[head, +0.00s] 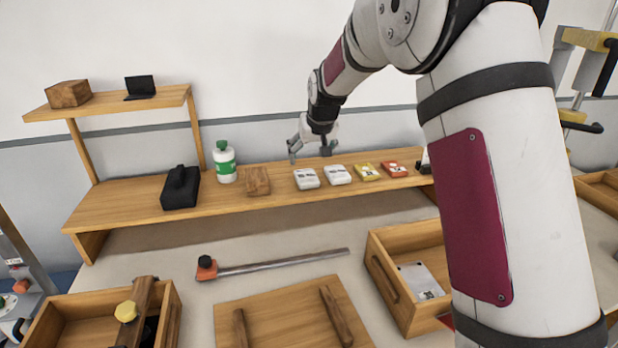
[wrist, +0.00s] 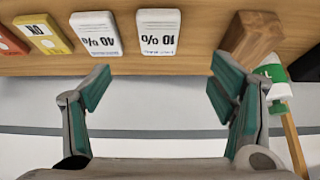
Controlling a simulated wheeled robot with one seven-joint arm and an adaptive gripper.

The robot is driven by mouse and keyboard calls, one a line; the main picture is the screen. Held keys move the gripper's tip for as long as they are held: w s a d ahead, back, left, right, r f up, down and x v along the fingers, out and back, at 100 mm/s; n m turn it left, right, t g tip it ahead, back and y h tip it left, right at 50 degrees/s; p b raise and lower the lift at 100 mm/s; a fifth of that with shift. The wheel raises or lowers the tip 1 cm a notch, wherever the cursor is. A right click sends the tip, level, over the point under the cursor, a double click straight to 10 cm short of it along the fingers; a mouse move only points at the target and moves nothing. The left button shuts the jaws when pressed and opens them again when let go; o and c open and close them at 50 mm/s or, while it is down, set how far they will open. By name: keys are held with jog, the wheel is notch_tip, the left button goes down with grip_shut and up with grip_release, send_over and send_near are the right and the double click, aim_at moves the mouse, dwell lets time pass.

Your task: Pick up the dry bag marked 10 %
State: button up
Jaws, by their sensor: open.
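The white dry bag marked 10 % (wrist: 157,32) lies on the wooden shelf, its print upside down in the wrist view. In the head view it is the left one of two white bags (head: 307,179). The other white bag (wrist: 96,34), which seems to read 40 %, lies beside it and also shows in the head view (head: 338,175). My gripper (head: 311,151) is open and empty above and behind the shelf row. In the wrist view its spread fingers (wrist: 160,90) stand apart from the 10 % bag, which lies beyond the gap between them.
A wooden block (head: 258,181) lies beside the 10 % bag, with a green-and-white bottle (head: 225,163) and a black case (head: 180,188) further left. A yellow packet (head: 366,172) and a red packet (head: 394,169) lie right. Wooden bins and a clamp bar (head: 280,263) occupy the bench in front.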

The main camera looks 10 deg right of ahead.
aim_at(306, 175)
jog(key=p+x, duration=0.1)
jog(key=x, duration=1.1)
jog(key=shift+w+d+f, duration=0.1)
jog(key=shift+w+f, duration=0.05)
jog(key=shift+f, duration=0.05)
jog(key=shift+c, duration=0.4)
jog(key=c, duration=1.2)
